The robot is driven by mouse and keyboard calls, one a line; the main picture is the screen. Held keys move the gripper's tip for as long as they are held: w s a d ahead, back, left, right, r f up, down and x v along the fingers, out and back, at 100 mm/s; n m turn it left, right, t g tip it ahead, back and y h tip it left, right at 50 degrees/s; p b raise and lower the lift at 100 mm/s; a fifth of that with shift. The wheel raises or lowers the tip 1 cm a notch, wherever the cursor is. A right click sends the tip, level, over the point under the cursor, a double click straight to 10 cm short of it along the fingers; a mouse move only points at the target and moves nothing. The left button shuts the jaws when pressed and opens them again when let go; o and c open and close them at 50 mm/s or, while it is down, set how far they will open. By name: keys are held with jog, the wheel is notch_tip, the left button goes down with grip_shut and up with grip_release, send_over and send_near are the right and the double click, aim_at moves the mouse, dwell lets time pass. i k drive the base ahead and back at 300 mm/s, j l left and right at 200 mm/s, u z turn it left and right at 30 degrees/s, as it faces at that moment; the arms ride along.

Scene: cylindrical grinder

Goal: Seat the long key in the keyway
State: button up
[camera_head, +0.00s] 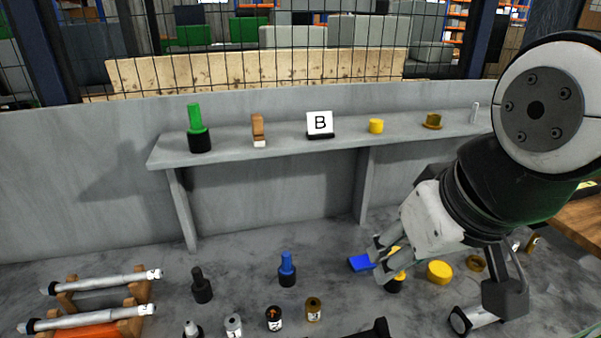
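My gripper (377,261) reaches down from the right, with its grey fingers low over the bench. A flat blue piece (361,263) shows right by the fingertips; I cannot tell whether it is held or lies on the bench. A yellow and black part (396,284) is partly hidden behind the fingers. Two long grey shafts, one farther back (105,282) and one nearer (87,317), lie in wooden cradles at the lower left. I cannot make out a keyway on either. No piece is clearly recognisable as the long key.
Blue (287,270) and dark (201,286) knobbed parts stand mid-bench, with several small cylinders in front. A yellow disc (439,271) lies right of the gripper. A raised grey shelf (280,136) at the back holds a green-topped part (197,127) and a "B" sign (320,123).

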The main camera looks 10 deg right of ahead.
aim_at(463, 321)
jog(key=k+z, duration=0.1)
jog(key=z, duration=1.35)
jog(key=k, duration=0.65)
